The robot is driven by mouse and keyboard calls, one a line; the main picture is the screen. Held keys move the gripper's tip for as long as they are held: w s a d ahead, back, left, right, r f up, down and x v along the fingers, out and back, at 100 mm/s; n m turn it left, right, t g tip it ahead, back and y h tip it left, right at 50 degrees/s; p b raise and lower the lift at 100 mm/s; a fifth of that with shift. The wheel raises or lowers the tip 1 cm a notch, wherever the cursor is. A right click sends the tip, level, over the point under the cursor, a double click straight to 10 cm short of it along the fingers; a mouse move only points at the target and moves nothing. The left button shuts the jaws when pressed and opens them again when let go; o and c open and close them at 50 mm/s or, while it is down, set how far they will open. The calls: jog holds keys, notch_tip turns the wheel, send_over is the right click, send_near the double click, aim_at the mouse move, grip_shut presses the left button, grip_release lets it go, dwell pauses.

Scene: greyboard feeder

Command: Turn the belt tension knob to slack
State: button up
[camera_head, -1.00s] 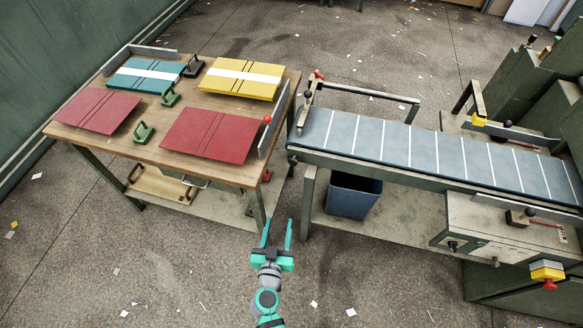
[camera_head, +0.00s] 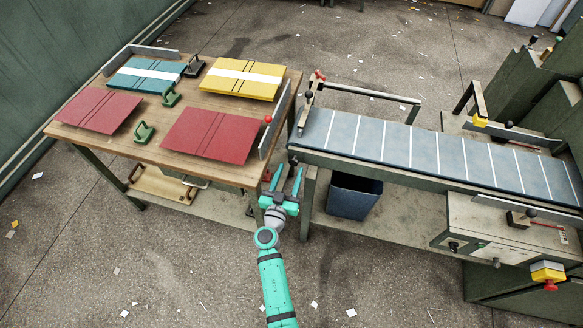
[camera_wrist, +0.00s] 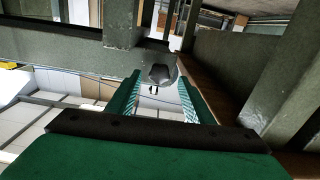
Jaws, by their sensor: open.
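A dark knob (camera_head: 292,159) sits at the left end of the conveyor, low on its near side; I take it for the belt tension knob. In the wrist view the knob (camera_wrist: 162,74) shows as a dark faceted end between and just beyond the fingertips. My gripper (camera_head: 289,170) is open and points at it from the near side, below the belt end. In the wrist view my gripper (camera_wrist: 160,84) has both teal fingers apart with nothing between them. Whether the fingertips reach around the knob is hard to tell. No pointer or slack mark is readable.
The conveyor belt (camera_head: 370,142) runs to the right. The wooden table (camera_head: 160,122) with coloured boards stands left, its corner leg close beside my gripper. A blue bin (camera_head: 353,196) stands under the conveyor. A control box (camera_head: 490,238) with knobs is at right.

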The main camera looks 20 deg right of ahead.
aim_at(294, 160)
jog(key=shift+x, duration=1.35)
jog(key=shift+c, duration=0.2)
jog(key=c, duration=1)
